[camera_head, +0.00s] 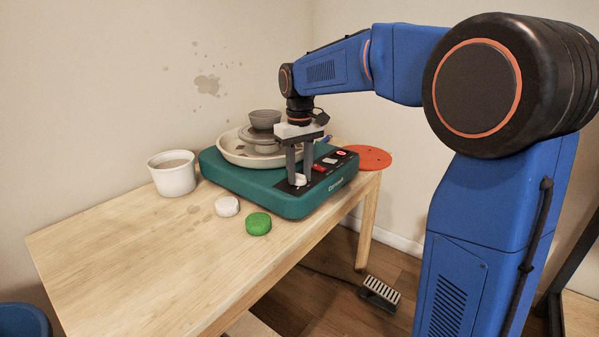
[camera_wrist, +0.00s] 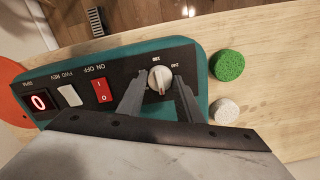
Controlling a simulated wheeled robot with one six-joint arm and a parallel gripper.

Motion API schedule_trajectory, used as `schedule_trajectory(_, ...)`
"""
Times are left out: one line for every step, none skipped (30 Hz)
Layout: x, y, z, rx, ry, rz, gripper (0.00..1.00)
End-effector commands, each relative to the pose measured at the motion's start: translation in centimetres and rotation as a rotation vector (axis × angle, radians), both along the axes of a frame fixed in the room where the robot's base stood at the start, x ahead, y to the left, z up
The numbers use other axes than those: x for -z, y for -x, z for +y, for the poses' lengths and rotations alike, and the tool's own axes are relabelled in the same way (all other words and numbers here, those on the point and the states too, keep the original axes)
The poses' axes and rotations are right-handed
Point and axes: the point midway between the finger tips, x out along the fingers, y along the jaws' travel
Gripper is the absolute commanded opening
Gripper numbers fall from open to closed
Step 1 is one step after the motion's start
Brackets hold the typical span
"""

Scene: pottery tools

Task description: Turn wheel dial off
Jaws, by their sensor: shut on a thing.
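The teal pottery wheel (camera_head: 236,183) sits on the wooden table, with its black control panel along the right part of its top. The white wheel dial (camera_wrist: 160,79) is on that panel, with printed numbers around it and a dark pointer line on its face; it also shows in the head view (camera_head: 299,181). My gripper (camera_head: 297,179) points down over the dial, its two fingers (camera_wrist: 157,82) on either side of it, shut on it. The red ON/OFF rocker switch (camera_wrist: 102,89) and a lit red display (camera_wrist: 39,102) are beside the dial on the panel.
A grey clay pot (camera_head: 265,119) stands on the wheel head inside the cream splash pan (camera_head: 232,151). A white tub (camera_head: 173,175), a white sponge (camera_head: 227,206) and a green sponge (camera_head: 258,223) lie nearby. A red-orange disc (camera_head: 372,158) is behind the wheel. The table's front left is clear.

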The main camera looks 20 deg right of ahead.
Motion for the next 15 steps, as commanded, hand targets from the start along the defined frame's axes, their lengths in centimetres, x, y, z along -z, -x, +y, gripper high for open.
schedule_trajectory(0.03, 0.01, -0.01, 0.0, 0.0, 0.001, 0.1)
schedule_trajectory(0.03, 0.01, -0.01, 0.0, 0.0, 0.001, 0.37)
schedule_trajectory(0.03, 0.01, -0.01, 0.0, 0.0, 0.001, 0.47)
schedule_trajectory(0.03, 0.01, -0.01, 0.0, 0.0, 0.001, 0.51)
schedule_trajectory(0.03, 0.01, -0.01, 0.0, 0.0, 0.001, 0.51)
schedule_trajectory(0.03, 0.01, -0.01, 0.0, 0.0, 0.001, 0.51)
schedule_trajectory(0.03, 0.01, -0.01, 0.0, 0.0, 0.001, 0.51)
schedule_trajectory(0.02, 0.01, -0.01, 0.0, 0.0, 0.001, 0.51)
schedule_trajectory(0.02, 0.01, 0.0, 0.0, 0.0, 0.001, 0.51)
schedule_trajectory(0.02, 0.0, 0.0, 0.0, 0.0, 0.0, 0.51)
schedule_trajectory(0.02, 0.01, 0.0, 0.001, 0.0, 0.0, 0.51)
schedule_trajectory(-0.01, 0.0, 0.0, 0.001, 0.0, 0.0, 0.51)
schedule_trajectory(-0.06, 0.0, 0.0, 0.001, 0.0, 0.0, 0.51)
schedule_trajectory(-0.15, -0.01, 0.0, 0.001, 0.0, 0.0, 0.51)
schedule_trajectory(-0.36, -0.02, 0.0, 0.001, 0.0, -0.001, 0.51)
